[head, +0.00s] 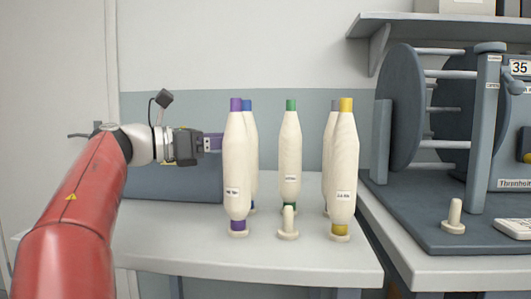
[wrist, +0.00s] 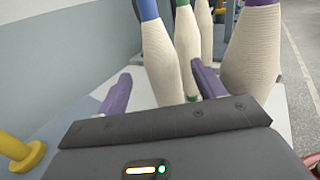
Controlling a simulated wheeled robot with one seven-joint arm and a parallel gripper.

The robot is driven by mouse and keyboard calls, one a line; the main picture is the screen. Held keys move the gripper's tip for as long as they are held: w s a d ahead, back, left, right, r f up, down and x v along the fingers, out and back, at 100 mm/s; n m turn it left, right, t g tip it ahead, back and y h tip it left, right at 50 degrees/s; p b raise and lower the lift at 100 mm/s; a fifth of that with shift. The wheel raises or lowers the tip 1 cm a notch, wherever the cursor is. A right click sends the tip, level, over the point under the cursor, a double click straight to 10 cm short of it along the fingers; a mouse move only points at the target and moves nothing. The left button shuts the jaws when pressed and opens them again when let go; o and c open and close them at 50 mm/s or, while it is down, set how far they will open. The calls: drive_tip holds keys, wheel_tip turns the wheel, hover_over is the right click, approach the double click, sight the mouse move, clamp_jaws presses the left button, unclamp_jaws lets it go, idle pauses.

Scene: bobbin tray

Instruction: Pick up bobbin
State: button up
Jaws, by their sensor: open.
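Several cream, tapered bobbins stand upright on pegs on the pale table. The purple-tipped bobbin (head: 237,165) is front left, with the blue-tipped bobbin (head: 253,140) partly hidden behind it. The green-tipped bobbin (head: 290,160) is in the middle, and the yellow-tipped bobbin (head: 342,170) is front right. A grey-tipped bobbin (head: 331,125) is mostly hidden behind it. My gripper (head: 214,143) is open and empty, left of the purple-tipped bobbin. In the wrist view, the blue-tipped bobbin (wrist: 170,55) shows beyond the gap between my purple fingers (wrist: 163,88), and the purple-tipped bobbin (wrist: 255,50) is right of them.
An empty cream peg (head: 288,222) stands at the table's front. A yellow peg (wrist: 20,155) shows at the wrist view's left edge. A dark reel machine (head: 400,110) stands at right, below a wall shelf (head: 440,22). The table (head: 190,256) is clear at front left.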

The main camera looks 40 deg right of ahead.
sight(255, 133)
drive_tip(key=x, duration=0.6)
drive_tip(key=shift+s+d+r, duration=0.2)
drive_tip(key=shift+d+r, duration=0.1)
drive_tip(key=shift+d, duration=0.05)
drive_tip(key=c, duration=1.1)
drive_tip(key=shift+r, duration=0.15)
